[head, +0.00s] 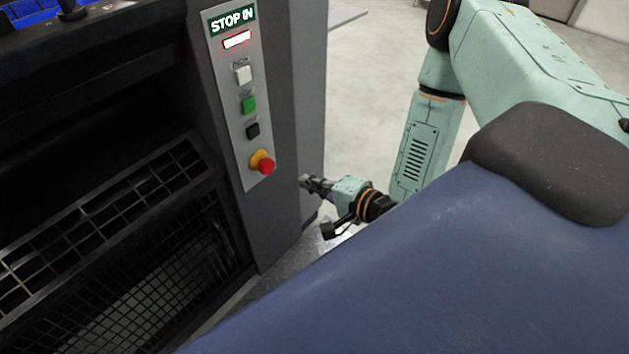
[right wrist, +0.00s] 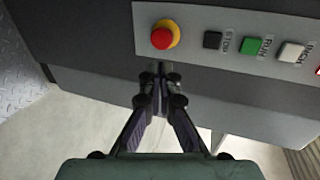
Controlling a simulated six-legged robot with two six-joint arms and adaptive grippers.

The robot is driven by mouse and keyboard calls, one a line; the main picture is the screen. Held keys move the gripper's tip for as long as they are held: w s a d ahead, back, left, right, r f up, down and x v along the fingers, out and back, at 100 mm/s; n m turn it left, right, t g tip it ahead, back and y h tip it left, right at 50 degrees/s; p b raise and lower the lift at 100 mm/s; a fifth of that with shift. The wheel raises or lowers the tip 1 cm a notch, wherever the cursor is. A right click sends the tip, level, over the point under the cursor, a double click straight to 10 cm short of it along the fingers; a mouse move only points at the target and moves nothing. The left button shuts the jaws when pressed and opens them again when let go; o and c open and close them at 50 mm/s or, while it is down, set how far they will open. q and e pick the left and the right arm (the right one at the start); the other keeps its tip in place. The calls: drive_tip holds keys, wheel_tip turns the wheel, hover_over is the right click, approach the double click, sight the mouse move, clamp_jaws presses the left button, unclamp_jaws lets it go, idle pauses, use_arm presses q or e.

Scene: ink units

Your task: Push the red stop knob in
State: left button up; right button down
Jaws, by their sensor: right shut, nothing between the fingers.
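The red stop knob (head: 265,166) sits on a yellow collar (head: 257,158) at the lower end of a grey control panel (head: 229,95) on the dark machine. The knob also shows in the right wrist view (right wrist: 161,38), above the fingertips. My right gripper (head: 304,180) is shut and empty, to the right of the knob and a little lower in the head view. In the right wrist view its closed fingertips (right wrist: 157,68) point toward the panel edge just below the knob, and no contact with the knob shows. My left gripper is not in view.
A dark wire-mesh guard (head: 120,215) lies left. Open floor shows right.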

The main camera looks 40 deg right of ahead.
drive_tip(key=shift+s+d+r, duration=0.1)
drive_tip(key=shift+s+r, duration=0.1)
drive_tip(key=shift+s, duration=0.35)
drive_tip(key=s+a+f+n+g+h+p, duration=0.1)
drive_tip(key=s+a+f+n+g+p, duration=0.15)
drive_tip(key=s+f+n+g, duration=0.65)
drive_tip(key=s+a+r+n+g+h+p, duration=0.1)
drive_tip(key=s+a+r+n+g+p, duration=0.1)
drive_tip(key=s, duration=0.6)
drive_tip(key=s+a+r+n+g+h+p, duration=0.1)
drive_tip(key=s+a+r+n+g+p, duration=0.1)
drive_tip(key=s, duration=0.5)
drive_tip(key=shift+s+a+r+n+g+p, duration=0.2)
drive_tip(key=shift+s+r+n+g+p, duration=0.25)
drive_tip(key=shift+r+n+p, duration=0.6)
